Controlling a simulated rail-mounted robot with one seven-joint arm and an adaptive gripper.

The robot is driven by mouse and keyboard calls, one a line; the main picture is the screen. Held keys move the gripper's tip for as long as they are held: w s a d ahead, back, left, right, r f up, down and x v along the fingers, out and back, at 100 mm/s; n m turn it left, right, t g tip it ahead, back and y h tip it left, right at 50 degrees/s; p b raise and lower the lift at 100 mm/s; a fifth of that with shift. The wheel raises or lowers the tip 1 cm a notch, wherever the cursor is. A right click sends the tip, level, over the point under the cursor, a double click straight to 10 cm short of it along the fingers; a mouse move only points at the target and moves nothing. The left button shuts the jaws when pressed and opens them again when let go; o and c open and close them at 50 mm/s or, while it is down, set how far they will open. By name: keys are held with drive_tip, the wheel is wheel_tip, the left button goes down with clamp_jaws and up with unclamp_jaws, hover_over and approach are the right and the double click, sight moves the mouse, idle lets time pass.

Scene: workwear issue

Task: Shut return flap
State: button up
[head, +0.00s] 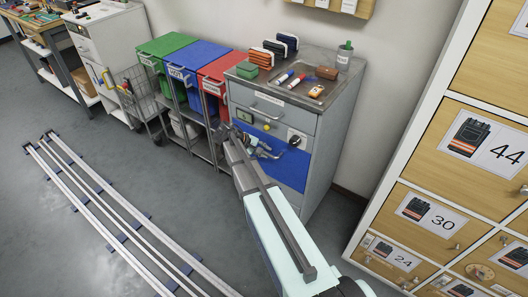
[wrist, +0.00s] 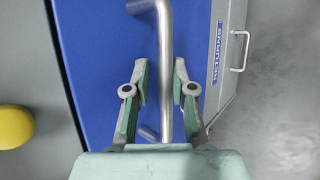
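A blue panel (head: 292,170) with a metal bar handle is on the front of the grey cabinet (head: 330,125). In the wrist view the blue panel (wrist: 100,50) fills the middle, and its bar handle (wrist: 165,60) runs up the picture. My gripper (head: 262,146) is at the panel. In the wrist view its two fingers (wrist: 162,85) stand open, one on each side of the bar, with gaps showing. A RETURNS label (wrist: 217,50) is on a grey front beside the blue panel. I cannot tell how far the flap stands open; my arm hides part of the front.
A yellow knob (head: 267,127) and a round dial (head: 296,138) are on the cabinet front. Its top carries a tray (head: 305,90) of small items. Green, blue and red bins (head: 215,70) stand to the left, numbered lockers (head: 430,215) to the right. Rails (head: 100,215) cross the floor.

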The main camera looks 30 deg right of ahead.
drive_tip(key=s+v, duration=0.1)
drive_tip(key=v, duration=1)
drive_tip(key=shift+w+a+r, duration=0.3)
drive_tip(key=shift+w+r, duration=0.05)
drive_tip(key=shift+w, duration=0.15)
drive_tip(key=s+a+f+m+g+y+p, duration=0.1)
drive_tip(key=s+a+f+y, duration=0.3)
drive_tip(key=s+f, duration=0.65)
drive_tip(key=s+a+f+m+y+p, duration=0.1)
drive_tip(key=s+a+f+y, duration=0.1)
drive_tip(key=s+a+f, duration=0.65)
drive_tip(key=s+a+f+g+y+p, duration=0.1)
drive_tip(key=s+f, duration=0.2)
drive_tip(key=s, duration=0.7)
drive_tip(key=s+a+f+m+g+y+p, duration=0.1)
drive_tip(key=s+f+g, duration=0.1)
drive_tip(key=s, duration=0.8)
drive_tip(key=s+f+g+y+p, duration=0.1)
drive_tip(key=s+f, duration=0.3)
drive_tip(key=s, duration=0.6)
drive_tip(key=shift+s+a+f+m+g+p, duration=0.3)
drive_tip(key=shift+s+a+g+p, duration=0.1)
drive_tip(key=shift+p, duration=0.05)
